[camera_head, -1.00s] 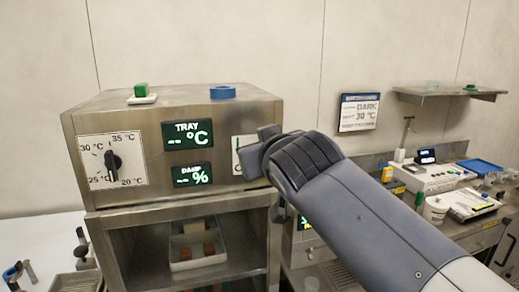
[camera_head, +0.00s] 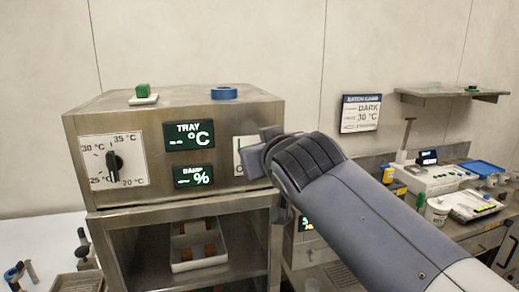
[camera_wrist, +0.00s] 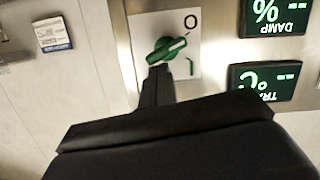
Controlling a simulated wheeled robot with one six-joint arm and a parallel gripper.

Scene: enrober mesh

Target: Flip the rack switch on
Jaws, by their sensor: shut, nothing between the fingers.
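The rack switch (camera_wrist: 166,48) is a green rotary knob on a white plate marked O and I in the wrist view. Its white pointer line lies between the two marks, a little nearer the O. In the head view the plate (camera_head: 240,146) is on the right of the steel cabinet's front panel, and the gripper hides most of it, knob included. My gripper (camera_wrist: 157,72) is shut and empty. Its fingertips are right by the knob's lower edge in the wrist view; I cannot tell whether they touch it.
The steel cabinet (camera_head: 100,105) carries a temperature dial (camera_head: 114,161), a TRAY display (camera_head: 189,136) and a DAMP display (camera_head: 194,176). A white tray (camera_head: 200,264) sits in its open bay. A green block and blue ring lie on top. A cluttered bench stands at right.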

